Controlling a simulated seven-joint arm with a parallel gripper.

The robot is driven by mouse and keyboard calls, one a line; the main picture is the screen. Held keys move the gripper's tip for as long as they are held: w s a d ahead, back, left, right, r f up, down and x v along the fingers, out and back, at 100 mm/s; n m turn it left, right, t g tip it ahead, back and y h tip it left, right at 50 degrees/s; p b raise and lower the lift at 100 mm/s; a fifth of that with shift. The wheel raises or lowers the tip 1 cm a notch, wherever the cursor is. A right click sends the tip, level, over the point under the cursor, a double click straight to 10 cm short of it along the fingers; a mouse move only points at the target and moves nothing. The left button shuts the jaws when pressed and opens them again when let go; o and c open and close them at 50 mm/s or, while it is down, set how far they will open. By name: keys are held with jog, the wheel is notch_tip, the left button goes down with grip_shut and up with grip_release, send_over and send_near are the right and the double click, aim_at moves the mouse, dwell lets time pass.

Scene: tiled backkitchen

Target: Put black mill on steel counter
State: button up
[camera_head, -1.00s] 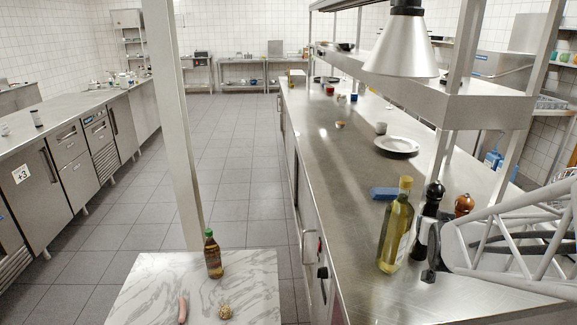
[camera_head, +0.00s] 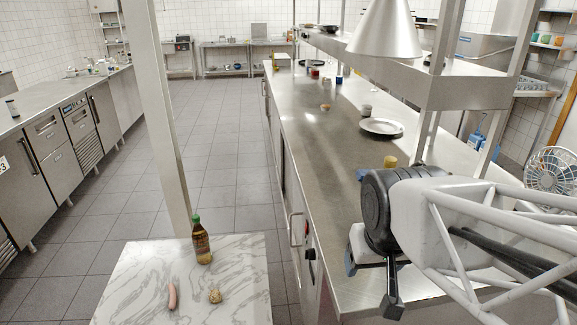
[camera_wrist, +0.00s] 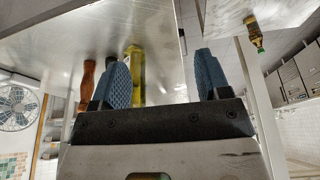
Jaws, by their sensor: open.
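The steel counter (camera_head: 325,165) runs along the right side of the head view. The black mill is hidden behind my arm in the head view now; earlier it stood beside the oil bottle and a brown mill. My gripper (camera_head: 370,282) is over the counter's near end. In the wrist view my gripper (camera_wrist: 163,78) is open, with nothing between its two blue fingers. The brown mill (camera_wrist: 87,80) shows left of the left finger. A dark shape close behind that finger may be the black mill, but I cannot tell.
The yellow oil bottle (camera_wrist: 136,65) stands just beyond the left finger; its cap (camera_head: 390,161) shows above my arm. A white plate (camera_head: 382,126) lies farther back. A shelf (camera_head: 455,80) and lamp (camera_head: 375,35) overhang the counter. A marble table (camera_head: 140,285) holds another bottle (camera_head: 201,240).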

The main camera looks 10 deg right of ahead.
jog(key=s, duration=0.1)
jog(key=s+a+g, duration=0.1)
jog(key=s, duration=0.1)
jog(key=shift+a+r, duration=0.2)
